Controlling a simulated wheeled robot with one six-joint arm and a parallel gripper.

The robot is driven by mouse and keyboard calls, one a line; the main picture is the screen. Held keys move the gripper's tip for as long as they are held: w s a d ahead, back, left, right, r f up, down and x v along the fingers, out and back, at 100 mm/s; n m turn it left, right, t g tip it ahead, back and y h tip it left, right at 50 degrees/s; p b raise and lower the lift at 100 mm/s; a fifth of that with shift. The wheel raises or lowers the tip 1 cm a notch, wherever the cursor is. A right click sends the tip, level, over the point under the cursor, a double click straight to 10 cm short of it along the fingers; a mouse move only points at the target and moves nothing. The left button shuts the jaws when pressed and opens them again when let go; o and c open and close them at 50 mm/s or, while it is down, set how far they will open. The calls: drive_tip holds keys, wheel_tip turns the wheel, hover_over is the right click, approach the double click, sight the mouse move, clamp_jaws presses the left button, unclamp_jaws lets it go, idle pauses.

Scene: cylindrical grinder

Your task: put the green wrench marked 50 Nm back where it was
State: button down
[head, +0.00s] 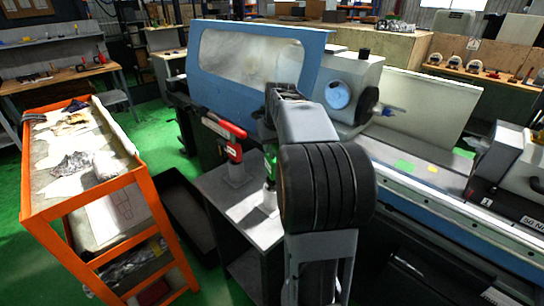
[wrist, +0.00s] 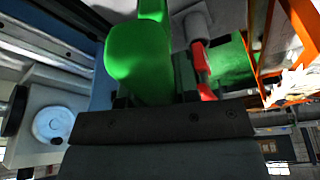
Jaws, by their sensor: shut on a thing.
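A green wrench (wrist: 140,55) fills the upper middle of the wrist view, very close to the camera. My gripper (wrist: 155,99) is shut on it. In the head view a small part of the green wrench (head: 270,158) shows left of my arm, above a grey holder (head: 268,203) on a small table. My arm hides the rest of the wrench and the fingers there. I cannot tell whether the wrench's lower end is in the holder or just above it.
A red wrench (head: 224,126) stands in a grey holder (head: 236,172) to the left on the small dark table (head: 213,187); it also shows in the wrist view (wrist: 202,62). An orange cart (head: 35,208) stands at left. The blue grinder (head: 215,88) is behind.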

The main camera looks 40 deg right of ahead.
sight(273, 158)
drive_tip(key=shift+f, duration=2.05)
drive_tip(key=c, duration=0.9)
unclamp_jaws()
drive_tip(key=shift+o, duration=0.2)
drive_tip(key=v, duration=1.2)
drive_tip(key=shift+s+a, duration=0.1)
drive_tip(key=s+a+f+n, duration=0.1)
drive_tip(key=s+a+f, duration=0.3)
drive_tip(key=a, duration=0.3)
drive_tip(key=s+a+f+n, duration=0.1)
drive_tip(key=s+a+f, duration=0.3)
drive_tip(key=a, duration=0.3)
drive_tip(key=s+a+f+t, duration=0.1)
drive_tip(key=s+a+f, duration=0.3)
drive_tip(key=a+f, duration=0.2)
drive_tip(key=shift+s+a+f+n+y, duration=0.2)
drive_tip(key=shift+s+a+n+y, duration=0.2)
drive_tip(key=shift+a, duration=0.5)
